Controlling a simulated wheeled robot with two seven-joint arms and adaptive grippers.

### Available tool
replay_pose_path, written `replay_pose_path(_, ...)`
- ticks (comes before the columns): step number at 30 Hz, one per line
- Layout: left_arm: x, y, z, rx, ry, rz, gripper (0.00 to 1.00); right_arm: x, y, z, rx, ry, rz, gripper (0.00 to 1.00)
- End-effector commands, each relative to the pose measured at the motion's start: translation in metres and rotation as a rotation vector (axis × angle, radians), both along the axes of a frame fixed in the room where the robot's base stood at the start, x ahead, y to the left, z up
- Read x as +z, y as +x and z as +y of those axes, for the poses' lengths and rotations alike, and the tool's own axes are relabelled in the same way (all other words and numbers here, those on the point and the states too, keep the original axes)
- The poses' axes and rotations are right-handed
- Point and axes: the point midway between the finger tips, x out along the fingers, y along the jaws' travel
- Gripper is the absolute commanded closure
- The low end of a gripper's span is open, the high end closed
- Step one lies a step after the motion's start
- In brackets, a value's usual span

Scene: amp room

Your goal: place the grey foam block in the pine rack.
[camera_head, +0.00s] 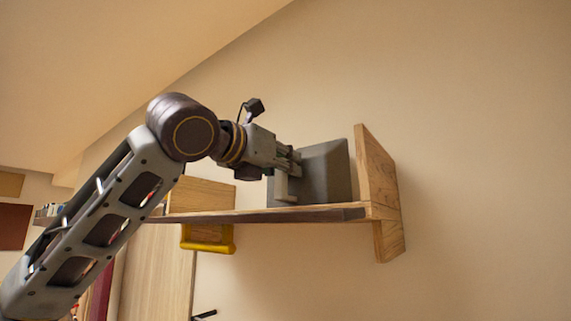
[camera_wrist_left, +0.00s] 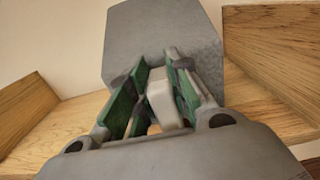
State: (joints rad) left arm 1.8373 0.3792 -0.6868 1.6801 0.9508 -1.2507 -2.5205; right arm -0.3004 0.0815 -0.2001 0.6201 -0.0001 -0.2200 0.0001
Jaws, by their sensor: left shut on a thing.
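The grey foam block (camera_head: 325,170) is a dark grey slab. It is upright at the right end of the pine rack (camera_head: 378,170), close to the tall end board. Its lower edge appears at the level of the shelf board; whether it bears on the board I cannot tell. My left gripper (camera_head: 287,177) is shut on the block from the left side. In the left wrist view the block (camera_wrist_left: 165,40) rises beyond the green-padded fingers (camera_wrist_left: 160,95), with a pale piece between them. Wooden boards of the rack (camera_wrist_left: 285,50) show on both sides. My right gripper is not in view.
A wooden board (camera_head: 200,194) stands on the shelf further left. A yellow piece (camera_head: 207,240) hangs under the shelf. The plain wall is behind the rack, and the space above the shelf is open.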

Motion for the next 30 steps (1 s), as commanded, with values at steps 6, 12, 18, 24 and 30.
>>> replay_pose_path(6,0.0003,-0.0009,-0.0001,-0.001,-0.002,-0.002,1.00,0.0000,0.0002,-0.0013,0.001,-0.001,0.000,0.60)
replay_pose_path(12,-0.0008,-0.0005,-0.0004,-0.001,0.000,0.000,0.69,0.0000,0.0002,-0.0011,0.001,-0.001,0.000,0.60)
replay_pose_path(18,-0.0008,-0.0005,-0.0004,-0.001,0.000,0.000,0.59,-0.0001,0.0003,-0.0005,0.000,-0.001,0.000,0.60)
replay_pose_path(24,-0.0006,-0.0004,-0.0004,-0.001,0.000,0.000,0.59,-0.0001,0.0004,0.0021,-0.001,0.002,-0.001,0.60)
replay_pose_path(30,-0.0011,-0.0057,0.0034,-0.001,0.000,0.000,0.59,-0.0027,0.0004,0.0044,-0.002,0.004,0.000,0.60)
